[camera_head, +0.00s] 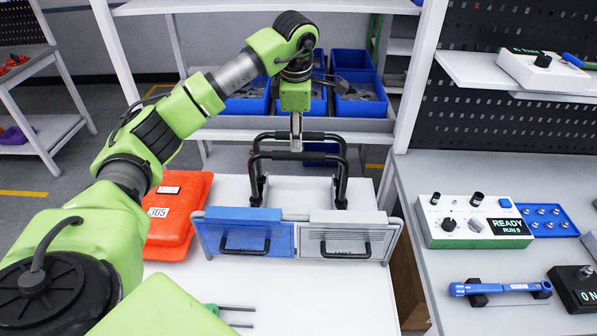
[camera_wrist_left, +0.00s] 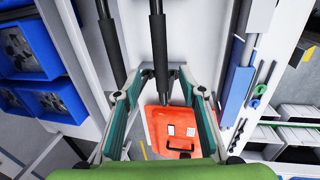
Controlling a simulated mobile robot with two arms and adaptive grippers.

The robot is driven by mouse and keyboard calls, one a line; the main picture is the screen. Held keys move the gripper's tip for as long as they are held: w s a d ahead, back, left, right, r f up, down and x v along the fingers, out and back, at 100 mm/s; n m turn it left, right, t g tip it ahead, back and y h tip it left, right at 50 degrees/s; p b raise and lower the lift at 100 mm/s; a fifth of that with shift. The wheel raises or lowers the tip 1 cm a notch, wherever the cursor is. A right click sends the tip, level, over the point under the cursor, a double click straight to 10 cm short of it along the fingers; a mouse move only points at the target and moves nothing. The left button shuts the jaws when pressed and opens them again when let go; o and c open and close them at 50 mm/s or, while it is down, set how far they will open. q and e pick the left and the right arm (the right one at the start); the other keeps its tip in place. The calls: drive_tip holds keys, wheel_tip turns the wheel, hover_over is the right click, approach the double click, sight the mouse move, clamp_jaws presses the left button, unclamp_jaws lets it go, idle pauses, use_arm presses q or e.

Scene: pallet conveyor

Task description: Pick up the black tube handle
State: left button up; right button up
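The black tube handle shows as two parallel black bars on bent uprights, a nearer bar (camera_head: 275,155) and a farther one (camera_head: 272,135), standing above the white table behind the blue and grey panels. My left gripper (camera_head: 296,143) comes down over the bars from above. In the left wrist view my left gripper (camera_wrist_left: 160,80) has its teal fingers spread, with one black bar (camera_wrist_left: 158,40) running between them and a gap visible on both sides. Another black bar (camera_wrist_left: 110,45) lies left of the fingers. My right gripper is in neither view.
An orange case (camera_head: 176,215) lies left of the blue panel (camera_head: 222,240) and grey panel (camera_head: 370,238). Blue bins (camera_head: 357,95) stand on the shelf behind. A control box (camera_head: 450,238) and a blue tool (camera_head: 500,288) are on the right table. The white table's front is mostly clear.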

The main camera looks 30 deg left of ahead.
sight(298, 155)
use_arm(q)
drive_tip(key=shift+w+a+f, duration=0.15)
drive_tip(key=shift+f, duration=0.5)
drive_tip(key=shift+w+a+f, duration=0.1)
drive_tip(key=shift+w+f, duration=0.05)
drive_tip(key=shift+f, duration=0.2)
wheel_tip(298, 155, down, 2)
drive_tip(key=shift+f+p, duration=0.1)
drive_tip(key=shift+p, duration=1)
drive_tip(key=shift+w+f+p, duration=0.25)
drive_tip(key=shift+f+p, duration=0.15)
drive_tip(key=shift+f, duration=1.1)
drive_tip(key=shift+w+f, duration=0.1)
clamp_jaws()
drive_tip(key=shift+w+r, duration=0.1)
drive_tip(key=shift+r, duration=0.1)
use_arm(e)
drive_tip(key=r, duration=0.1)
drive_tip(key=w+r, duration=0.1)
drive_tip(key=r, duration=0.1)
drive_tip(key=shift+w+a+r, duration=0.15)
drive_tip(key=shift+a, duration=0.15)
